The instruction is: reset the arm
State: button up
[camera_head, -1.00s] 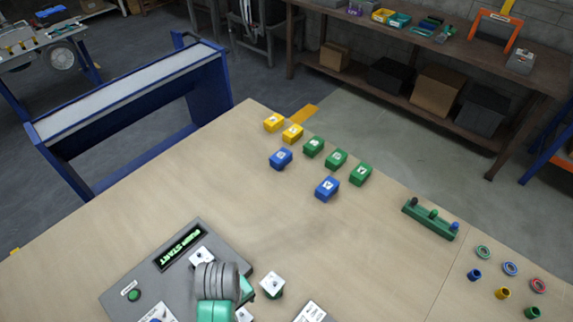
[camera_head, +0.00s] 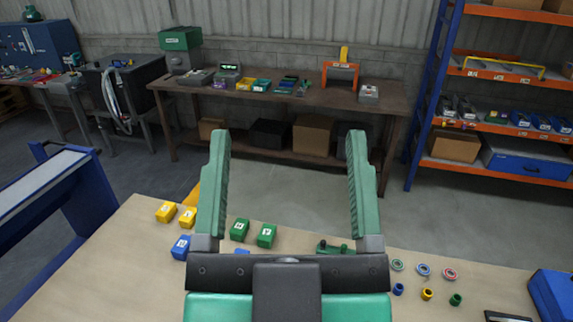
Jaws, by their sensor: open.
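My gripper (camera_head: 288,155) stands large in the middle of the head view, its two green fingers pointing up and spread wide apart. Nothing is between the fingers. The gripper's dark body hides part of the light wooden table (camera_head: 95,275) behind it. Yellow blocks (camera_head: 166,212), a blue block (camera_head: 181,248) and green blocks (camera_head: 266,236) lie on the table to the left of and between the fingers. Another blue block is mostly hidden behind the gripper.
A green peg holder (camera_head: 334,248) is partly hidden by the right finger. Rings (camera_head: 424,270) and small cylinders (camera_head: 427,294) lie to the right, with a blue bin (camera_head: 553,293) at the edge. A workbench (camera_head: 290,93) and orange shelving (camera_head: 510,75) stand behind. A blue-framed conveyor (camera_head: 40,200) is at left.

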jog(key=shift+s+r, duration=0.1)
notch_tip(320, 180, up, 20)
jog(key=p, duration=2)
jog(key=shift+a, duration=0.1)
